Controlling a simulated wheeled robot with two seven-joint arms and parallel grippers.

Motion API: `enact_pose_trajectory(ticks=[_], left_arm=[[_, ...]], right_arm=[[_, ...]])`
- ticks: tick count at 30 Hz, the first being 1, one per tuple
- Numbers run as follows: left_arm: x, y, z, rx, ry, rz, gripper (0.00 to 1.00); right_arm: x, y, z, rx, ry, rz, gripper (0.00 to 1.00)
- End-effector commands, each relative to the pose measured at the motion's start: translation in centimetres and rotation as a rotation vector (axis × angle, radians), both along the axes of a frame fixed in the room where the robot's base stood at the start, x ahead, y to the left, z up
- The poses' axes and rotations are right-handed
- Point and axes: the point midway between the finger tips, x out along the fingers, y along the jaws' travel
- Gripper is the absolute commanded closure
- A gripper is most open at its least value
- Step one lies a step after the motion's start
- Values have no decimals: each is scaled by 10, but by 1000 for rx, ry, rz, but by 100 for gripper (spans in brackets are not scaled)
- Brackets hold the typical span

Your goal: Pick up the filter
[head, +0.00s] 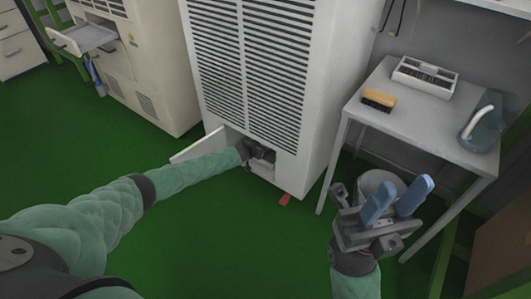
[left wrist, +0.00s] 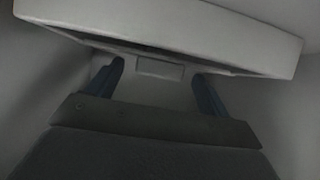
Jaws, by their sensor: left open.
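A pale, wide slab with a small tab, which looks like the filter (left wrist: 200,32), spans the top of the left wrist view. My left gripper (left wrist: 158,70) is open beneath it, with one dark blue finger on each side of the tab. I cannot tell whether the fingers touch the slab. In the head view my left gripper (head: 258,152) is in the low opening of the tall white vented cabinet (head: 313,130), and its fingers are hidden. The filter cannot be made out there. My right gripper (head: 406,184) is open and empty, in front of the grey table.
The cabinet's low door (head: 198,146) hangs open to the left of my left arm. The grey table (head: 415,120) holds a brush (head: 379,97), a white tray (head: 425,77) and a clear jug (head: 482,128). Green floor is free in front.

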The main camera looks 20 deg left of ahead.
Motion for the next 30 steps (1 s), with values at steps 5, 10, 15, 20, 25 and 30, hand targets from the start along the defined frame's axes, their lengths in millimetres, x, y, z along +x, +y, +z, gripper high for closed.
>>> enact_pose_trajectory(ticks=[5,10,15,20,25,30], left_arm=[[4,-2,-2,0,0,0,20],[4,-2,-2,0,0,0,22],[4,-1,-2,0,0,0,55],[4,-1,-2,0,0,0,72],[4,-1,-1,0,0,0,72],[4,-1,12,0,-1,0,72]], right_arm=[[0,0,-4,-6,10,-6,64],[0,0,-7,-7,21,-6,64],[-1,0,-9,-9,28,-6,64],[-1,0,-8,-10,23,-6,64],[0,0,-5,-9,16,-5,64],[0,-1,3,-4,8,-3,64]])
